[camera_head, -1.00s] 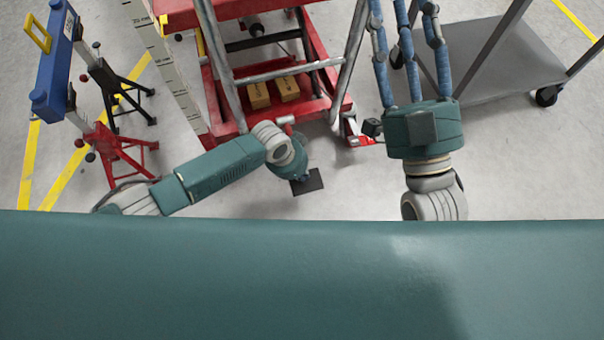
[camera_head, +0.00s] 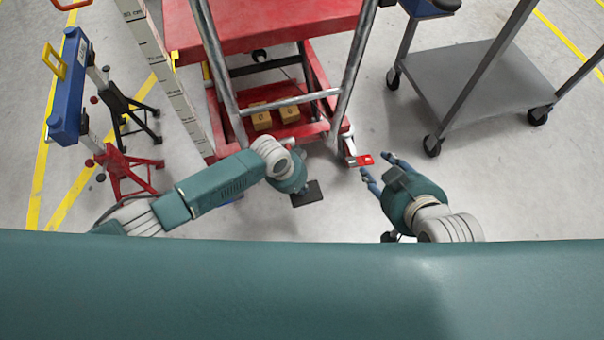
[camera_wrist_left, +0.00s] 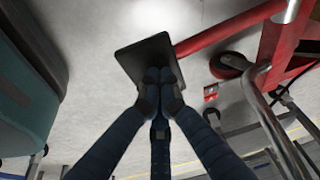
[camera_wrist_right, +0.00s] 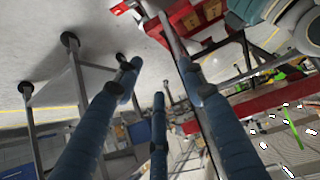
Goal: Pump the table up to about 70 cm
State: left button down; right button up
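The red lift table (camera_head: 262,28) stands at the top of the head view with its steel handle frame (camera_head: 355,70) toward me. Its black foot pedal (camera_head: 308,193) is low in front of the base, on a red bar in the left wrist view (camera_wrist_left: 225,30). My left gripper (camera_wrist_left: 160,74) has its fingertips together at the pedal's near edge; whether they press it is unclear. In the head view its fingers are hidden behind its wrist. A small red pedal (camera_head: 364,160) lies right of the base. My right gripper (camera_head: 380,166) is open and empty beside it, fingers spread.
A marked height scale (camera_head: 168,75) stands left of the table. Black and red jack stands (camera_head: 125,165) and a blue tool (camera_head: 67,95) are farther left. A grey wheeled cart (camera_head: 475,85) is at the right. Boxes (camera_head: 262,120) sit on the base. Floor around the pedals is clear.

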pick_arm(q)
notch_tip(320, 180, up, 2)
jog(key=shift+s+r+p, duration=0.1)
jog(key=shift+p, duration=0.9)
notch_tip(320, 180, up, 2)
jog(key=shift+d+r+p, duration=0.1)
jog(key=shift+r+p, duration=0.1)
jog(key=shift+p, duration=1.05)
pick_arm(e)
jog(key=s+d+f+g+h, duration=0.1)
jog(key=s+d+f+g, duration=0.15)
jog(key=s, duration=0.35)
jog(key=s+d+f+g+h, duration=0.1)
jog(key=s+f+g, duration=0.1)
jog(key=s+g, duration=0.3)
pick_arm(q)
notch_tip(320, 180, up, 2)
jog(key=shift+r+p, duration=0.1)
jog(key=shift+p, duration=1.1)
pick_arm(e)
notch_tip(320, 180, down, 10)
jog(key=shift+t, duration=0.45)
jog(key=shift+r, duration=0.15)
